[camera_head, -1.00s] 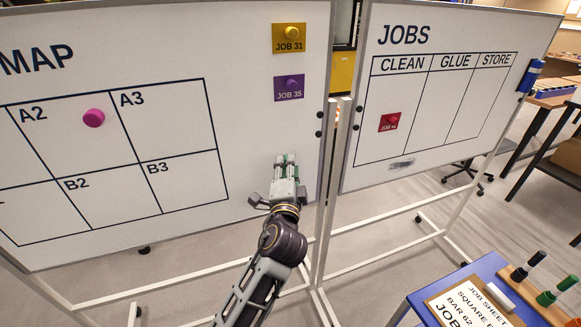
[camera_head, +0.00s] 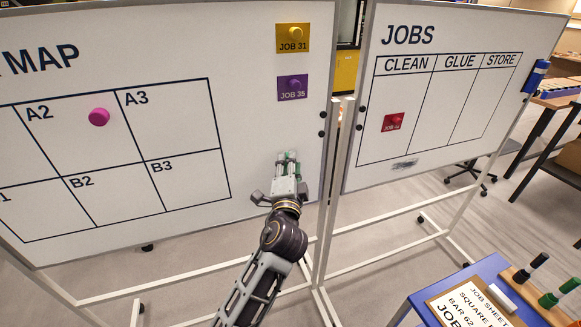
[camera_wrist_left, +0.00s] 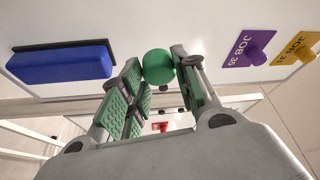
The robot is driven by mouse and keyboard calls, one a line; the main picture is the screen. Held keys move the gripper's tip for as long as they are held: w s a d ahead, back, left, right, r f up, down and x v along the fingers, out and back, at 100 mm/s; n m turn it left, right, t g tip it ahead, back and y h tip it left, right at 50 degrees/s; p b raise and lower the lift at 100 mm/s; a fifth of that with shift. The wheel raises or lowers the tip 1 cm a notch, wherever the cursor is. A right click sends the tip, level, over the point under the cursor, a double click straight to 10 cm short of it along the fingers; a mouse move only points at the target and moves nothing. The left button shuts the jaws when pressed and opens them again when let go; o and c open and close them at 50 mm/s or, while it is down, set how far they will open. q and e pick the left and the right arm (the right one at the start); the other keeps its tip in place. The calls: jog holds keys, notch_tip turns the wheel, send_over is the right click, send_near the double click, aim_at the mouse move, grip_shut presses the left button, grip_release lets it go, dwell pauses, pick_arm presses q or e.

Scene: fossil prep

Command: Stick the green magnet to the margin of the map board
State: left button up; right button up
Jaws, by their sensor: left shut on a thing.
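The map board (camera_head: 260,120) stands at the left, with a bare right margin below two job cards. My left gripper (camera_head: 286,160) is in front of the lower part of that margin. In the left wrist view, the round green magnet (camera_wrist_left: 159,67) sits between the green-padded fingers (camera_wrist_left: 160,80), which are shut on it. The magnet's far side is hidden. I cannot tell whether it touches the board. In the head view the fingers mostly hide it. My right gripper is not in view.
A yellow JOB 31 card (camera_head: 292,38) and purple JOB 35 card (camera_head: 292,88) are above the gripper. A pink magnet (camera_head: 99,117) is in the grid. A blue block (camera_wrist_left: 62,62) is on the board in the wrist view. The JOBS board (camera_head: 440,100) stands right.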

pick_arm(q)
jog(key=shift+w+a, duration=0.25)
jog(key=shift+w, duration=0.45)
jog(key=shift+w+a, duration=0.2)
jog(key=shift+w, duration=0.45)
jog(key=shift+w+a, duration=0.25)
jog(key=shift+w, duration=0.45)
jog(key=shift+p, duration=0.4)
jog(key=shift+o, duration=1)
jog(key=shift+w+a, duration=0.2)
jog(key=shift+w, duration=0.5)
jog(key=o, duration=0.8)
